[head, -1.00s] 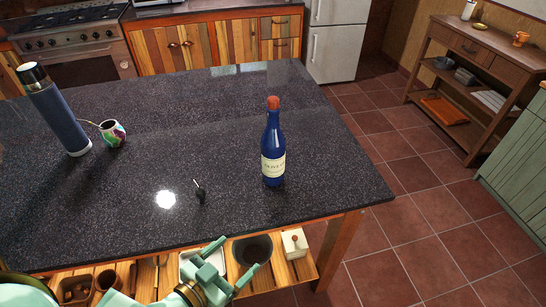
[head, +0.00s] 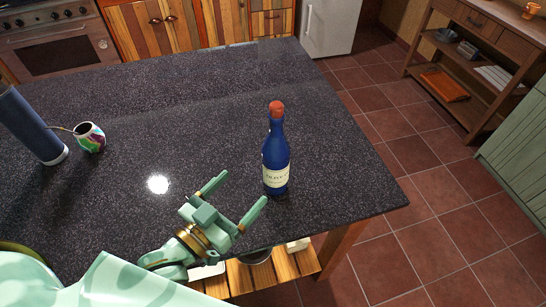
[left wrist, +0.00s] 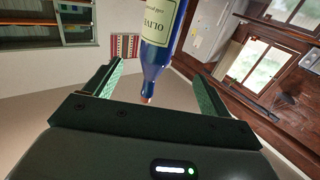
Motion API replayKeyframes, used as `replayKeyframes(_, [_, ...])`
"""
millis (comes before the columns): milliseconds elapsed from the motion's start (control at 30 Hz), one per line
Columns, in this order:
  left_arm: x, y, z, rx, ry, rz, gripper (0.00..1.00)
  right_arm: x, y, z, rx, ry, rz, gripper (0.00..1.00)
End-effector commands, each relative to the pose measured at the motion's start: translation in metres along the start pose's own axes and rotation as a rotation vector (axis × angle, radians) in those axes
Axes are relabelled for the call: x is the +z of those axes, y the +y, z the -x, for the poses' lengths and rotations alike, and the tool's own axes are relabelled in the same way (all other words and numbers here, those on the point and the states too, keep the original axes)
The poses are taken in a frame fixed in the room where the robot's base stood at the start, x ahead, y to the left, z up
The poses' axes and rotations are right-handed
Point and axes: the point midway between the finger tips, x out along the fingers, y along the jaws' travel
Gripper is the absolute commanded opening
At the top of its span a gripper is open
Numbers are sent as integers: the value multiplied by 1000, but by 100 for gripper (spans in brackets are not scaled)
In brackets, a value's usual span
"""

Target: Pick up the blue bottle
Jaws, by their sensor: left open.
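The blue bottle (head: 276,155) stands upright on the dark speckled counter (head: 200,110), near its right end. It has a cream label and an orange-red top. My left gripper (head: 235,193) is open, in front of and to the left of the bottle, with its fingers pointing toward the bottle's side of the counter. The bottle is apart from the fingers. In the left wrist view the bottle (left wrist: 160,42) appears upside down, beyond the open fingers and between them. My right gripper is not in view.
A dark blue flask (head: 32,125) and a colourful cup (head: 90,137) stand at the counter's left. A wooden shelf (head: 255,272) runs below the counter's front edge. The counter between the cup and bottle is mostly clear.

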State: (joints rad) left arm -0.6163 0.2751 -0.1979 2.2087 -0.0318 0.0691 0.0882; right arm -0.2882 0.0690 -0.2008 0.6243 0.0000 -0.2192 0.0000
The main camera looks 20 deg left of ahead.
Motion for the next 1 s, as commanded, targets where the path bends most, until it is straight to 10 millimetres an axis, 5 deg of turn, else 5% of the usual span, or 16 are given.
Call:
replayKeyframes(300, [-1, 0, -75, 0, 3, 1, 83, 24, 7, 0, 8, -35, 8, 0])
replayKeyframes(800, [-4, 3, -136, -1, 1, 2, 83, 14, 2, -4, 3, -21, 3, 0])
replayKeyframes(1000, [-4, 3, -143, -1, -1, 2, 83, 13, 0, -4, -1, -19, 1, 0])
